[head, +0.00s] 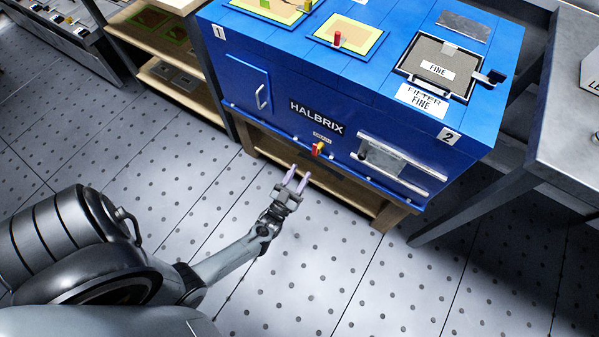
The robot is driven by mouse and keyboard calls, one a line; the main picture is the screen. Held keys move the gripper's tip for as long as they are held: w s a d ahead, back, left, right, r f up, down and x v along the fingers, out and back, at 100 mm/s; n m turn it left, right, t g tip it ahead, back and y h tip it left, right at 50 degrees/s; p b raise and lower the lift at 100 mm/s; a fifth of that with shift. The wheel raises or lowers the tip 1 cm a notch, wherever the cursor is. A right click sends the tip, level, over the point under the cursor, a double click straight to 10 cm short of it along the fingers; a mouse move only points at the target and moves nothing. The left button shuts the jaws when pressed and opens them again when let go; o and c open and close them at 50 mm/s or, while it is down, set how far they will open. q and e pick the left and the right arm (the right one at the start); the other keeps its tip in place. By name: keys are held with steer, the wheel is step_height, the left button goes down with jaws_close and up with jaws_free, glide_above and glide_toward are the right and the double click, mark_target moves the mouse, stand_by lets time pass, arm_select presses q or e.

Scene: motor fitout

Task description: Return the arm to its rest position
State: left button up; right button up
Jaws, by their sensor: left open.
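My left gripper (297,181) is open and empty, with its two pale purple fingers apart. My left arm (228,262) reaches in from the lower left over the floor. The fingertips point toward the front of the blue Halbrix machine (282,82) and appear just short of it in the picture. A small red and yellow part (318,149) sits on the machine's lower front edge, up and right of the fingertips. My right gripper is not in view.
The machine stands on a wooden bench (385,217). Wooden shelves (180,97) stand at the upper left, a grey table (570,120) at the right. The tiled floor (330,270) in front is clear.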

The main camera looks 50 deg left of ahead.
arm_select(q)
steer(key=s+r+m+h+p, duration=0.2)
steer(key=s+r+p, duration=0.2)
steer(key=r+p, duration=0.65)
steer(key=w+d+r+m+g+h+p, duration=0.1)
steer(key=w+d+r+g+h+p, duration=0.25)
steer(key=r, duration=0.65)
steer(key=d+r+g+h+p, duration=0.15)
steer(key=d+r+p, duration=0.25)
steer(key=r+p, duration=0.4)
steer(key=s+d+r+m+g+p, duration=0.1)
steer(key=s+d+r+m+g, duration=0.1)
steer(key=s+d+r+g, duration=0.4)
steer(key=s+a+g, duration=0.2)
steer(key=s+g, duration=0.5)
steer(key=s, duration=0.2)
step_height(320, 180, up, 38)
steer(key=p, duration=3.8)
steer(key=shift+w+m, duration=0.2)
steer(key=shift+m, duration=0.2)
